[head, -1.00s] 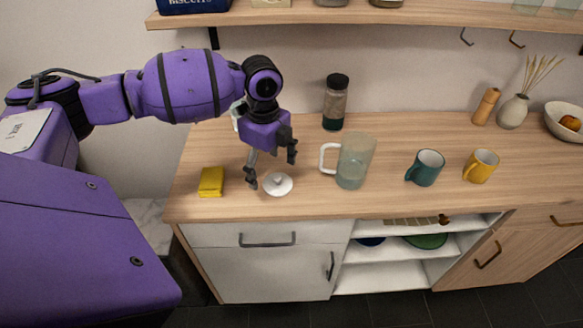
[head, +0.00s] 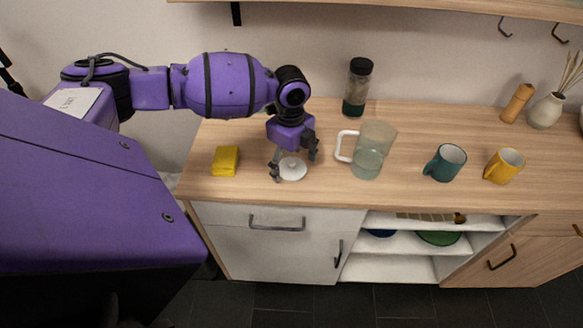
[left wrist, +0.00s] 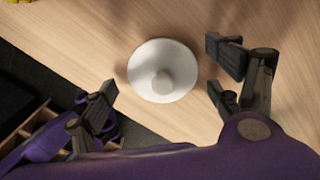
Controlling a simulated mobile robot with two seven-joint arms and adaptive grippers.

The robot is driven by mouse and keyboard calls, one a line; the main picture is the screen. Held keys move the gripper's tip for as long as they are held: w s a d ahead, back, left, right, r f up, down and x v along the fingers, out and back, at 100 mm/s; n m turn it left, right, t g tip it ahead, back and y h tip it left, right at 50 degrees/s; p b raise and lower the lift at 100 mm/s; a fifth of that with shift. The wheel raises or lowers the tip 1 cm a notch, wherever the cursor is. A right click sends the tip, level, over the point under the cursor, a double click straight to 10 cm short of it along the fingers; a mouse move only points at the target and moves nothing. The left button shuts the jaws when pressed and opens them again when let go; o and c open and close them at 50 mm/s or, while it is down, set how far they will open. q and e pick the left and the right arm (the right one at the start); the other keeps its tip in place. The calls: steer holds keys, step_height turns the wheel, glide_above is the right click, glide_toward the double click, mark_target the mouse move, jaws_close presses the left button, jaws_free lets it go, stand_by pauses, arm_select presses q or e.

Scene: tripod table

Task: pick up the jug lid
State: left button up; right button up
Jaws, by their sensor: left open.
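The jug lid (head: 292,170) is a white disc with a small knob on top. It lies flat on the wooden counter, between the yellow sponge and the glass jug (head: 368,150). My left gripper (head: 294,166) is open just above the lid, with its fingers on either side of it. In the left wrist view the lid (left wrist: 162,72) sits a little beyond the open fingers of the left gripper (left wrist: 162,98), roughly centred between them, and the fingers do not appear to touch it.
The yellow sponge (head: 225,161) lies left of the lid. A dark-capped jar (head: 357,88) stands behind the jug. A teal mug (head: 445,163) and a yellow mug (head: 503,166) stand to the right. The counter (head: 410,190) has clear room in front of the jug.

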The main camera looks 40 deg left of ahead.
arm_select(q)
steer(key=c, duration=0.8)
steer(key=shift+c, duration=1)
steer(key=shift+r, duration=0.1)
